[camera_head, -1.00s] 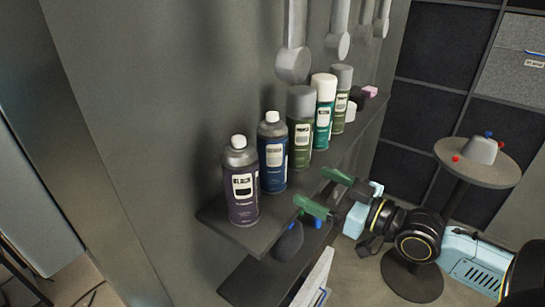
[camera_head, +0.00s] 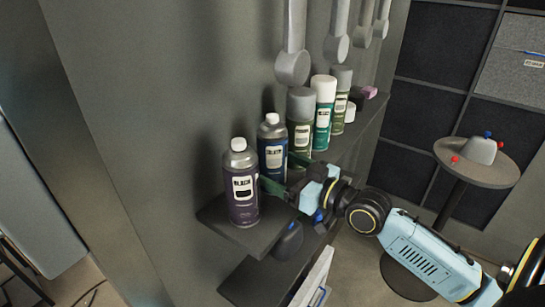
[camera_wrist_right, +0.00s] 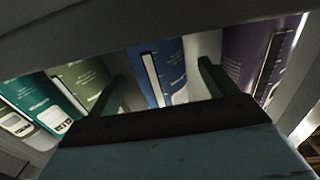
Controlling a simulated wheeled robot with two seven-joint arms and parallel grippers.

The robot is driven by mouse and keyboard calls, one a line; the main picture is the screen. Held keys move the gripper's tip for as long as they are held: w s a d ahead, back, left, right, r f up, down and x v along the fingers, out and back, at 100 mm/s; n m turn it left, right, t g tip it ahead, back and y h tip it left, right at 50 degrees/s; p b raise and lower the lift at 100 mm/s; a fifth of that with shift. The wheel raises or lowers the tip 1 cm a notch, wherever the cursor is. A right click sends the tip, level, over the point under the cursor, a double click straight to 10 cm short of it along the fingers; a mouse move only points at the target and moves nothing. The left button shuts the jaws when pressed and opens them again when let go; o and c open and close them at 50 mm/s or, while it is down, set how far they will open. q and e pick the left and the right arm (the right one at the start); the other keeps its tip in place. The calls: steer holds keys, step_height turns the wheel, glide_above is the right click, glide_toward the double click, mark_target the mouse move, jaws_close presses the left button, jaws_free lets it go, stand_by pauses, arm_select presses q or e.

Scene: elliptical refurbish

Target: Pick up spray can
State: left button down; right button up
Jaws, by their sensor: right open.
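Several spray cans stand upright in a row on a grey wall shelf. The nearest is a purple can with a white cap (camera_head: 241,190), then a blue can (camera_head: 272,146), an olive can with a grey cap (camera_head: 300,120), a teal can with a white cap (camera_head: 323,110) and another green can with a grey cap (camera_head: 342,97). My right gripper (camera_head: 276,172) is open, its green fingers reaching toward the blue can. In the right wrist view the blue can (camera_wrist_right: 160,72) shows between the two fingers (camera_wrist_right: 163,85), with the purple can (camera_wrist_right: 245,50) to the right. My left gripper is not in view.
The shelf (camera_head: 235,230) has a lower shelf (camera_head: 262,280) beneath it. A dark tool (camera_head: 289,238) hangs below the shelf edge. Grey wrenches (camera_head: 292,60) hang on the wall above the cans. A round stand (camera_head: 477,172) is at the right.

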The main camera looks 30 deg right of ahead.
mark_target(272, 164)
steer(key=shift+x, duration=1.65)
steer(key=shift+r, duration=0.1)
steer(key=shift+c, duration=0.5)
steer(key=c, duration=0.9)
steer(key=shift+c, duration=0.9)
steer(key=shift+r, duration=0.1)
